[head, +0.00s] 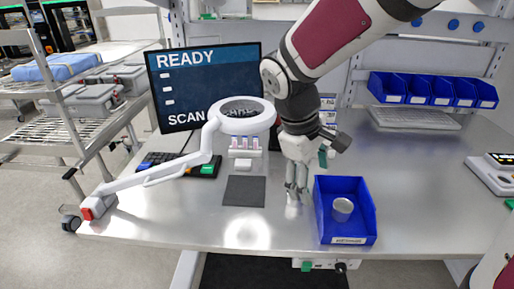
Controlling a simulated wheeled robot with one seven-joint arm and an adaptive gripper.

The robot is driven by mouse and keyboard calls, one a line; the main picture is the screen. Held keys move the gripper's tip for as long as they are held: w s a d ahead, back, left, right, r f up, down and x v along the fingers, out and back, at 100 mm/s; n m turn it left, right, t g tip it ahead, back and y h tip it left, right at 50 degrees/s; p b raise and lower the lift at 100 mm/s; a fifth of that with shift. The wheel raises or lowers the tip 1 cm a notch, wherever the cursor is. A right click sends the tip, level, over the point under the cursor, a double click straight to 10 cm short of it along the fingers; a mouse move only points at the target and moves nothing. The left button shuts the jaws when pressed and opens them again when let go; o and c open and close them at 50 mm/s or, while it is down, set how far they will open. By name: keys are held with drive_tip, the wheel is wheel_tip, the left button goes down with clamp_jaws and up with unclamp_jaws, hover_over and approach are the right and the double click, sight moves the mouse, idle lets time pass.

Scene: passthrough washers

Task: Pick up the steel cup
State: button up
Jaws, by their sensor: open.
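The steel cup (342,209) is a small grey cup that stands inside a blue open bin (325,226) on the metal bench, right of centre in the head view. My gripper (296,190) points down just left of the bin, over the bench and apart from the cup. It is open, and nothing shows between its fingers. The bin's walls surround the cup, and its top faces the camera.
A white magnifier lamp (205,150) reaches across the bench to the left. Blue bins (432,89) hang at the back right.

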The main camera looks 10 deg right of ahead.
drive_tip(key=w+f+n+h+b, duration=0.1)
drive_tip(key=w+f+n+h, duration=0.2)
drive_tip(key=f, duration=0.3)
drive_tip(key=w+a+f+n+h, duration=0.1)
drive_tip(key=w+f+n+h, duration=0.2)
drive_tip(key=w+f+n, duration=0.1)
drive_tip(key=w+f+n+h+b, duration=0.1)
drive_tip(key=w+f+n+h, duration=0.2)
drive_tip(key=w+f, duration=0.4)
drive_tip(key=shift+w+a+f+n+t+b, duration=0.2)
drive_tip(key=shift+a+f+n+t+b, duration=0.15)
drive_tip(key=shift+n, duration=0.25)
drive_tip(key=shift+w+f, duration=0.35)
drive_tip(key=shift+w, duration=0.25)
drive_tip(key=shift+n, duration=0.3)
drive_tip(key=shift+p+x, duration=0.55)
drive_tip(key=shift+x, duration=3.05)
drive_tip(key=shift+r+t, duration=0.15)
drive_tip(key=shift+t, duration=0.1)
drive_tip(key=c, duration=1.3)
